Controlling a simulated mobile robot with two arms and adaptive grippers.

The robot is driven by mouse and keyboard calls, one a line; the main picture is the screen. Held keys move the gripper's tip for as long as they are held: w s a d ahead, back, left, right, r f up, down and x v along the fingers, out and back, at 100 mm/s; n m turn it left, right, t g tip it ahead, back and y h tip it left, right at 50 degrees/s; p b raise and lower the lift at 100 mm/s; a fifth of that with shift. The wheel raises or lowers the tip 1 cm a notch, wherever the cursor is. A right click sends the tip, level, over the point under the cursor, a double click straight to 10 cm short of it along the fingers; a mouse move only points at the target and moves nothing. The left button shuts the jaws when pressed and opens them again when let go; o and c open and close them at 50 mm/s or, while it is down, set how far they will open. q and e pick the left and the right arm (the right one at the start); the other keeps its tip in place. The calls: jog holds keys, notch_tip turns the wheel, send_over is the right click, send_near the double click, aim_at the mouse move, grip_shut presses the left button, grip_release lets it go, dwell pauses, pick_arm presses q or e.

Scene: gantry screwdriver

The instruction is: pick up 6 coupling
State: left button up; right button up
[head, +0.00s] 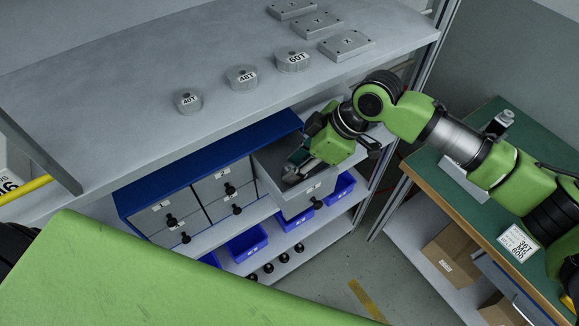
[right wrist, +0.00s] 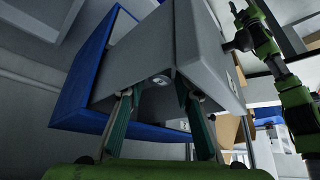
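My right gripper (head: 296,168) reaches down into an open grey drawer (head: 262,180) of the blue cabinet in the head view. In the right wrist view its two teal-padded fingers (right wrist: 157,110) stand apart, with a clear gap between them. A small grey round piece with a dark centre (right wrist: 160,80) shows beyond the fingertips against the grey drawer; it may be a coupling, but its number cannot be read. I see no contact between it and the fingers.
The blue cabinet (head: 140,192) has several closed drawers with black knobs left of the open one. Discs labelled 40T (head: 189,101), 48T (head: 242,77) and 60T (head: 293,61) lie on the shelf above. Blue bins (head: 247,243) sit below. A green-topped bench (head: 490,125) stands right.

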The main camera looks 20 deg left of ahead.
jog(key=shift+s+a+f, duration=0.1)
jog(key=shift+a+f, duration=0.25)
jog(key=shift+f, duration=0.2)
grip_shut()
jog(key=shift+r, duration=0.1)
